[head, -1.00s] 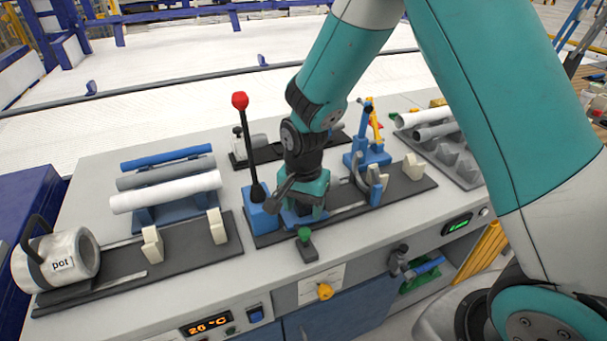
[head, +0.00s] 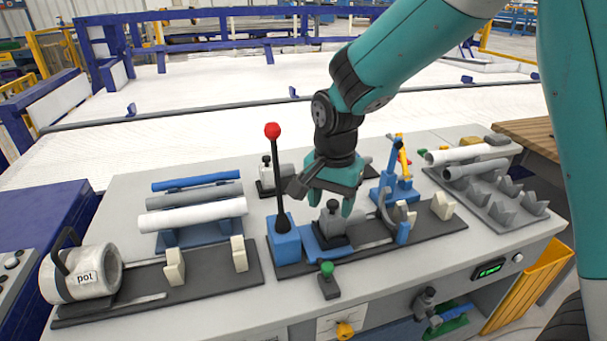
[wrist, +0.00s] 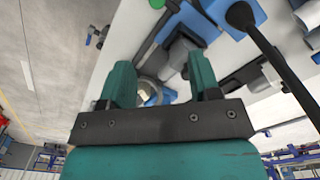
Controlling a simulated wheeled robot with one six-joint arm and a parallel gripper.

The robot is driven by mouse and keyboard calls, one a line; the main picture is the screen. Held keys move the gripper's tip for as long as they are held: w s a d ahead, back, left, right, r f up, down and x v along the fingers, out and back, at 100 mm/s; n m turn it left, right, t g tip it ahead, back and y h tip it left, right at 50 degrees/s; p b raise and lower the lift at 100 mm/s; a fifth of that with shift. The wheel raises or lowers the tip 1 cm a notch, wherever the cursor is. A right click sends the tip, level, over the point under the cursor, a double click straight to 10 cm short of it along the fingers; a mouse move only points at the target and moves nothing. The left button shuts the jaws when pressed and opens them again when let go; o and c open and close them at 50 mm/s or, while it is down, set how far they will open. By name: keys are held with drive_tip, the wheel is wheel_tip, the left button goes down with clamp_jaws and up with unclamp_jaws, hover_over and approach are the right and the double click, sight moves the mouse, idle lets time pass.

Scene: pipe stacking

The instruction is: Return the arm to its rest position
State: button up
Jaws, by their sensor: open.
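My gripper (head: 333,203) is open and sits above the middle of the workbench, just over a dark clamp block (head: 332,222) on a blue base. In the wrist view its two teal fingers (wrist: 161,85) are spread apart with nothing held between them. The blue base and grey metal parts show beyond the fingertips there. In the head view my arm reaches in from the upper right and bends down at the wrist.
A tall black lever with a red knob (head: 272,131) stands just left of my gripper. Pipes on a blue rack (head: 196,236) and a pot (head: 82,274) are at left. A blue toggle clamp (head: 393,181) and a grey pipe tray (head: 490,205) are at right. Room above is clear.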

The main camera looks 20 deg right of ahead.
drive_tip(key=shift+s+r, duration=0.1)
drive_tip(key=s+a+r+n+y, duration=0.2)
drive_tip(key=s+r+n, duration=0.3)
drive_tip(key=s+n, duration=0.3)
drive_tip(key=s+a+r+n+y, duration=0.2)
drive_tip(key=s+r+n, duration=0.3)
drive_tip(key=s, duration=0.8)
drive_tip(key=n, duration=0.3)
drive_tip(key=shift+a, duration=0.35)
